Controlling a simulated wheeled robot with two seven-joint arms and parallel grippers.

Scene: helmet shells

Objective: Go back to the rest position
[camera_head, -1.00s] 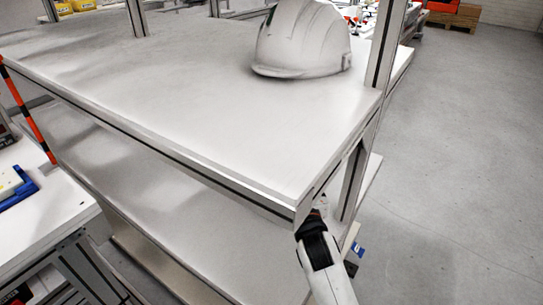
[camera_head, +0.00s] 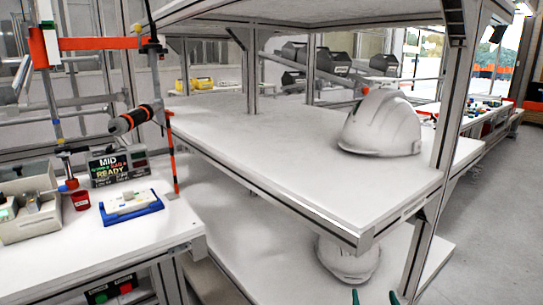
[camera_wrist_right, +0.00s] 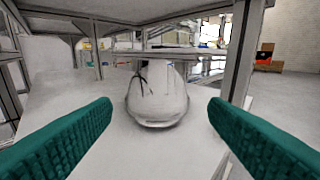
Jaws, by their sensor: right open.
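My right gripper (camera_head: 374,297) shows only as two teal fingertips at the bottom edge of the head view, in front of the lower shelf. It is open, and its fingers (camera_wrist_right: 160,105) stand wide apart in the right wrist view. A white helmet shell (camera_head: 348,258) rests on the lower shelf, its top partly hidden by the upper shelf's edge. A white helmet (camera_wrist_right: 157,98) also shows in the right wrist view, beyond and between the fingertips, with a gap to both. Another white helmet (camera_head: 381,124) sits on the upper shelf. My left gripper is out of view.
The upper shelf (camera_head: 290,150) is mostly bare, with a metal post (camera_head: 440,130) at its right. The lower shelf (camera_head: 235,215) is clear at left. A workbench (camera_head: 150,235) at left holds a blue tray (camera_head: 131,207) and a sign box (camera_head: 118,167). Open floor (camera_head: 490,200) lies right.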

